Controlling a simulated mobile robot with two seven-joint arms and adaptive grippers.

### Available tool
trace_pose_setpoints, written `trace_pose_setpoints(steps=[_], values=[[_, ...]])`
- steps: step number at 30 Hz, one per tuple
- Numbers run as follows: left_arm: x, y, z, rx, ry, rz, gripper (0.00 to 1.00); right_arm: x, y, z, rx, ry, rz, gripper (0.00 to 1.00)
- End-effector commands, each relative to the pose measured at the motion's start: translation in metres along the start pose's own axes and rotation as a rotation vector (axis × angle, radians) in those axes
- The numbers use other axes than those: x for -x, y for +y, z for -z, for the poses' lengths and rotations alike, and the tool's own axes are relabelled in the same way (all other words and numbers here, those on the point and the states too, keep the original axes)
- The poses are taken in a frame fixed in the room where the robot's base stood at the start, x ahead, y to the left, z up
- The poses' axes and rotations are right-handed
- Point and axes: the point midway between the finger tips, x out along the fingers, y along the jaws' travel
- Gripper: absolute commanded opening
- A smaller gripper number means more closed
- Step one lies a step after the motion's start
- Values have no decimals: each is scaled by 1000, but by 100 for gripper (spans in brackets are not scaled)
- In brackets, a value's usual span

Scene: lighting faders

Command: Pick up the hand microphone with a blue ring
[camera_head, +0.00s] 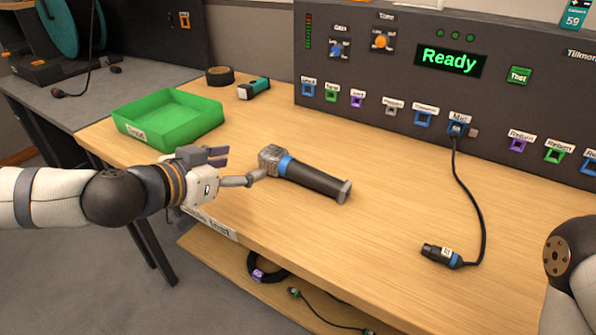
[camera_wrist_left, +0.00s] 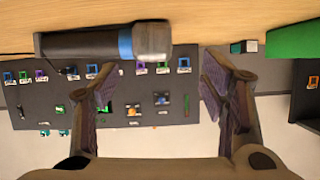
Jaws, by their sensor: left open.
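The hand microphone (camera_head: 309,178) lies on its side on the wooden table, with a grey head (camera_head: 269,158), a blue ring (camera_head: 284,165) and a dark handle. My left gripper (camera_head: 238,167) is open and empty, just left of the microphone's head; one finger's tip appears close to the head, and I cannot tell whether it touches. In the left wrist view the microphone (camera_wrist_left: 85,45) lies beyond the open fingers (camera_wrist_left: 157,88), its head and ring within their span and its handle reaching left. My right gripper is out of frame.
A dark panel (camera_head: 410,85) with a "Ready" display stands behind. A cable with a connector (camera_head: 441,256) lies at right. A lower shelf holds cables (camera_head: 268,271).

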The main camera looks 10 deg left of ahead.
Motion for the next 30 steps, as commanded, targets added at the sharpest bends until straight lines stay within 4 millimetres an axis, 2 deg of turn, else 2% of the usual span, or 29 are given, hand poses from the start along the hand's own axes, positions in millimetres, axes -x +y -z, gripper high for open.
trace_pose_setpoints(steps=[10,18,26,27,30], values=[[-55,9,7,1,-1,-2,66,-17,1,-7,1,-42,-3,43],[-59,9,11,-1,4,-1,66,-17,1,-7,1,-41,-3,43],[-59,8,11,-1,4,-1,7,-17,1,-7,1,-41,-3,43],[-59,8,11,-1,4,-1,4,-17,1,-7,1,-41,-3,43],[-59,8,12,0,6,-1,4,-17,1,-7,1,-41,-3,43]])
